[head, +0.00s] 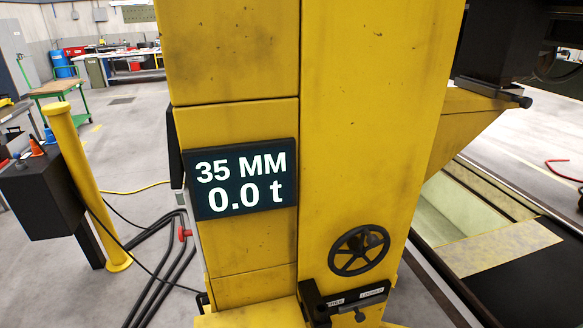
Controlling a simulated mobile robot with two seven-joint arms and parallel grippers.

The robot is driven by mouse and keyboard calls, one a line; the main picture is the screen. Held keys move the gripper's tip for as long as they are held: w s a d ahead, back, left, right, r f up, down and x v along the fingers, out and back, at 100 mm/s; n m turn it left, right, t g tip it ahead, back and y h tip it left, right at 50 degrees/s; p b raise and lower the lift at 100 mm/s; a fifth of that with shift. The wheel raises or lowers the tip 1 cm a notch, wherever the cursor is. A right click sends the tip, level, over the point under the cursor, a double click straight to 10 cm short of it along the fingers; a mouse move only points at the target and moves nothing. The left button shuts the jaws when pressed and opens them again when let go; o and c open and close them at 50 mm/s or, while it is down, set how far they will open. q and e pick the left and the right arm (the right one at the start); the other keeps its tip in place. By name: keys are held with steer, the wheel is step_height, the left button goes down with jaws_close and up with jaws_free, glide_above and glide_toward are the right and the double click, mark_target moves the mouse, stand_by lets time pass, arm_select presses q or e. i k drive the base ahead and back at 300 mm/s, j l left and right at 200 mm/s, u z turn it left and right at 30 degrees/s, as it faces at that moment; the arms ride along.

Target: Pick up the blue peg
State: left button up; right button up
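A small blue object (50,134), which looks like the blue peg, stands at the far left, at the back edge of a black box (42,200). It is partly hidden, and I cannot tell whether it rests on the box or stands behind it. Neither of my grippers is in view.
A small orange cone-like piece (36,147) sits on the black box. A yellow post (88,185) stands right beside the box. A large yellow column (375,120) fills the middle, with a display (240,180) reading "35 MM 0.0 t" and a black handwheel (358,250).

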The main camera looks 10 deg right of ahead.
mark_target(16, 155)
steer(key=k+j, duration=0.25)
steer(key=k+j+u, duration=0.15)
steer(key=j, duration=0.3)
steer(key=k+j, duration=0.3)
steer(key=j+u, duration=0.25)
steer(key=j, duration=0.85)
steer(key=i+j+u, duration=0.25)
steer(key=i+j, duration=0.55)
steer(key=i+u, duration=0.1)
steer(key=i, duration=0.8)
steer(key=i+j, duration=0.25)
steer(key=i, duration=0.25)
steer(key=i+j, duration=0.25)
steer(key=i, duration=0.3)
steer(key=i+j, duration=0.25)
steer(key=i, duration=0.25)
steer(key=i+j, duration=0.25)
steer(key=i, duration=0.25)
